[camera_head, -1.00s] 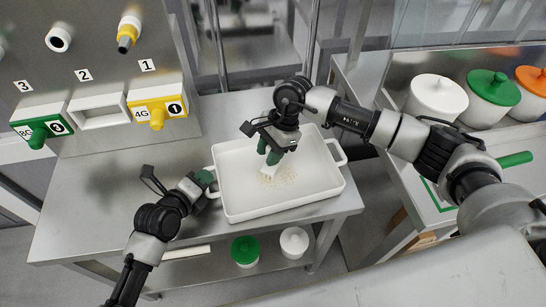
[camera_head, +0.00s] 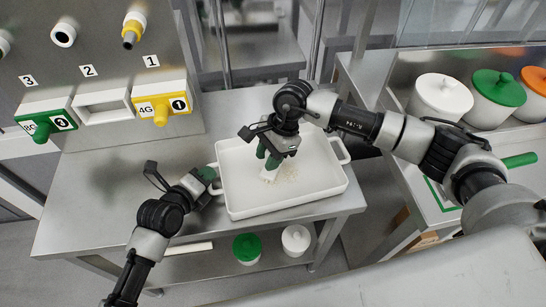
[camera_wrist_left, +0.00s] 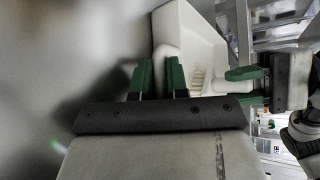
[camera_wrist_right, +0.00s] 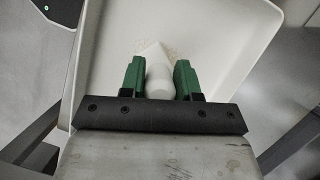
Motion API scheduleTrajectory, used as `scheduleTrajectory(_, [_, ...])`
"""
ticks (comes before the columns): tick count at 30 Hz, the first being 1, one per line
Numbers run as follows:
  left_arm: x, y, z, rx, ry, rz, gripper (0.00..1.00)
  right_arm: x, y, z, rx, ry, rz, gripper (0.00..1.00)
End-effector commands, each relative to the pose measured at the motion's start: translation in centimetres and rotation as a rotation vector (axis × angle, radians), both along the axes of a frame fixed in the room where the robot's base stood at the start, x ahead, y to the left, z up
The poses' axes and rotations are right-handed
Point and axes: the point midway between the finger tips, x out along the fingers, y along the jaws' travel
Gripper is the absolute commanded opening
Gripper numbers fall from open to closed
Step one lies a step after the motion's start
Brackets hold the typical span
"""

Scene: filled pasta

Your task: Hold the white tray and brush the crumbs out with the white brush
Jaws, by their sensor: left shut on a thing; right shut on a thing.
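The white tray (camera_head: 310,197) sits on the steel table, with a handle at each end. My left gripper (camera_head: 211,183) is shut on the tray's left handle; the handle shows between its green fingers in the left wrist view (camera_wrist_left: 163,62). My right gripper (camera_head: 270,160) is over the tray and shut on the white brush (camera_wrist_right: 160,78), whose handle lies between the green fingers. The brush head (camera_head: 268,175) points down at the tray floor, by the pale crumbs (camera_head: 286,174). The crumbs lie in a loose patch near the tray's middle, partly hidden by the brush in the right wrist view.
The steel table (camera_head: 110,190) has free room left of the tray. A dispenser panel (camera_head: 100,60) with green and yellow parts stands at the back left. Lidded containers, white (camera_head: 440,97), green and orange, stand on the right counter. Two lidded jars (camera_head: 246,248) are on the lower shelf.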

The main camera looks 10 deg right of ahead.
Motion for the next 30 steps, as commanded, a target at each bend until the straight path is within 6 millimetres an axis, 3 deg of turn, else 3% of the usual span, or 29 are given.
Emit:
scheduleTrajectory(11, [0.0,0.0,0.0,0.0,0.0,0.0,0.0,3.3,0.1,0.0,-0.002,0.0,0.0,0.13])
scheduleTrajectory(26, [0.0,0.0,0.0,0.001,0.001,0.0,0.0,-1.6,-0.1,0.0,0.0,0.001,0.004,0.13])
scheduleTrajectory(30, [0.0,0.0,0.0,0.001,0.001,0.0,0.0,-1.4,-0.1,2.1,0.001,-0.003,0.002,0.13])
